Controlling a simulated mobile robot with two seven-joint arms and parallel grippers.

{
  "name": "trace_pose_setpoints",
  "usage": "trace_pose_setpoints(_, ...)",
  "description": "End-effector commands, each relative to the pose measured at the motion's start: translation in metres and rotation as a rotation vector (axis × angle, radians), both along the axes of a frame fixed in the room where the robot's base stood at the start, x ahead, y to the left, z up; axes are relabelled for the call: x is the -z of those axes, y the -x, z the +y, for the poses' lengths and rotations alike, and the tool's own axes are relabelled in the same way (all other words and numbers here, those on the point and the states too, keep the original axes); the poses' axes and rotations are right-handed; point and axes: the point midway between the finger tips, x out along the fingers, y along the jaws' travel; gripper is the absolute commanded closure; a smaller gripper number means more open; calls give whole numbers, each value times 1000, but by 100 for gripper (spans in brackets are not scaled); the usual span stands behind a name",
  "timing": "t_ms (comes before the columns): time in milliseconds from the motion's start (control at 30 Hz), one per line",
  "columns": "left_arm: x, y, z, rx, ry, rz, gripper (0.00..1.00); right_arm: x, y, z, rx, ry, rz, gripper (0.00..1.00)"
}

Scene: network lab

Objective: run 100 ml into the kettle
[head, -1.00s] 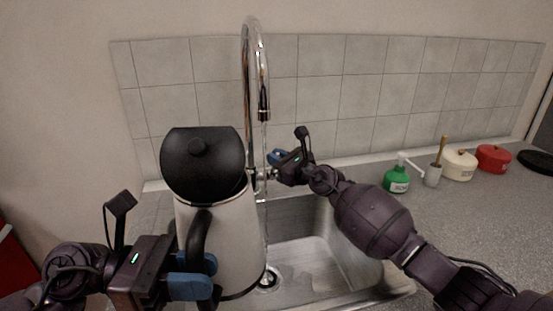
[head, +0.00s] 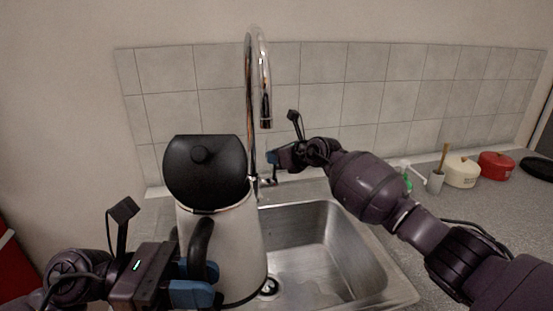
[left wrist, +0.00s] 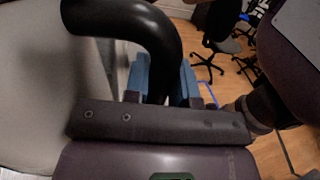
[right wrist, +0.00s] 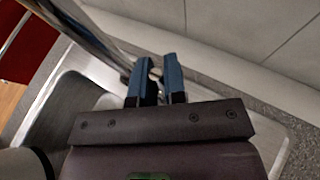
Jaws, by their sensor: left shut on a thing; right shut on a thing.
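The kettle (head: 232,255), pale with a black lid (head: 204,172), is at the left part of the sink in the head view. My left gripper (head: 196,284) is shut on its black handle (head: 200,246); the handle also passes between the fingers in the left wrist view (left wrist: 155,50). The chrome tap (head: 265,90) rises behind the kettle, its outlet to the right of the lid. No water shows below the outlet. My right gripper (head: 273,159) is shut on the tap lever, a small part of which shows between its fingers in the right wrist view (right wrist: 154,76). The water level inside the kettle is hidden.
The steel sink (head: 325,245) is empty, with a drain (head: 268,286) beside the kettle. A tiled wall (head: 390,95) stands close behind the tap. A cream pot (head: 461,171) and a red pot (head: 496,165) stand on the counter at right, partly beyond my right arm.

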Motion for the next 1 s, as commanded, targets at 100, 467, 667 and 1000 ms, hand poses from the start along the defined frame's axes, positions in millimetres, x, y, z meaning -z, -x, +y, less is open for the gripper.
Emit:
trace_pose_setpoints(100, -3, 0, 0, 0, 3, -8, 100, -2, -3, 0, 1, 6, 24, 100)
trace_pose_setpoints(467, -3, 0, 0, 0, 3, -8, 100, -3, -4, 0, 2, 7, 41, 100)
trace_pose_setpoints(667, -3, 0, 0, 0, 3, -8, 100, -3, -4, 0, 3, 6, 41, 79)
trace_pose_setpoints(1000, -3, 0, 0, 0, 3, -8, 100, -2, -4, 0, 2, 8, 41, 63)
